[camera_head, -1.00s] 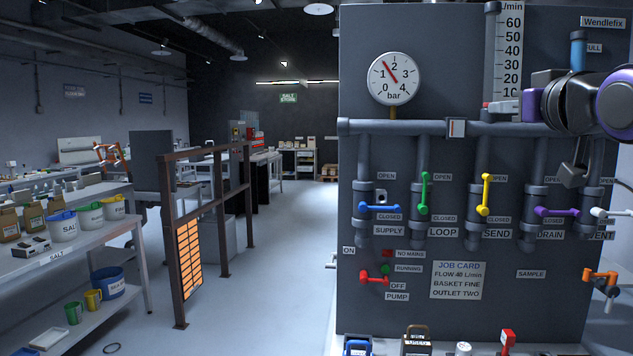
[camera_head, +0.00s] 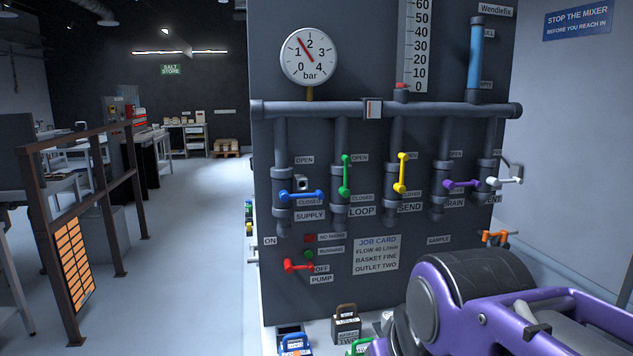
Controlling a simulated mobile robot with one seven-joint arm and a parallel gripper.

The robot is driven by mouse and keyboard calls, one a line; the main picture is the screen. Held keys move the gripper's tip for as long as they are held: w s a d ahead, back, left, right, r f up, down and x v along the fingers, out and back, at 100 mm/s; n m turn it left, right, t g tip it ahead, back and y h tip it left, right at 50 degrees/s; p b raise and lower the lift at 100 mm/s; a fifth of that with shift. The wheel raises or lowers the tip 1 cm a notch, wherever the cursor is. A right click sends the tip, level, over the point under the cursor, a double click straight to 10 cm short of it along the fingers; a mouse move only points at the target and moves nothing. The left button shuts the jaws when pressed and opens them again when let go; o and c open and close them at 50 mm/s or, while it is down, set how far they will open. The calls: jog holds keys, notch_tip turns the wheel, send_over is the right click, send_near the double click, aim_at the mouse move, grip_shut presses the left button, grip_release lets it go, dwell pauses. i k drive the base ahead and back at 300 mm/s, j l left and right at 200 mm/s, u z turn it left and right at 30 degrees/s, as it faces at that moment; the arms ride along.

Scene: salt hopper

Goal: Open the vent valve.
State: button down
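The vent valve has a white handle (camera_head: 504,181) on the rightmost pipe of the grey panel. The handle lies roughly level, crosswise to its pipe. Its label below is partly hidden, with "ENT" readable. A thin dark grey piece (camera_head: 514,169) shows just behind the handle, and I cannot tell what it is. My purple and black arm fills the bottom right, below and in front of the valve. My gripper's fingers are not in this view, so I cannot see whether they are open or shut.
Level handles are blue supply (camera_head: 300,195), purple drain (camera_head: 461,184) and red pump (camera_head: 298,265). Green loop (camera_head: 346,174) and yellow send (camera_head: 402,172) stand upright. An orange sample tap (camera_head: 495,237) is below the vent. The gauge (camera_head: 309,57) reads under 2 bar. Floor is clear left of the panel.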

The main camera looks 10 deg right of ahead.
aim_at(493, 181)
jog(key=z, duration=1.25)
jog(key=i+l, duration=0.2)
jog(key=l, duration=0.15)
jog(key=i+l+u, duration=0.1)
jog(key=i+l, duration=0.3)
jog(key=l, duration=0.25)
jog(key=i+l+u, duration=0.1)
jog(key=l, duration=0.25)
jog(key=j+z, duration=0.15)
jog(key=j, duration=1.05)
jog(key=k+l+u, duration=0.2)
jog(key=l, duration=0.25)
jog(key=i+l, duration=0.05)
jog(key=i, duration=0.05)
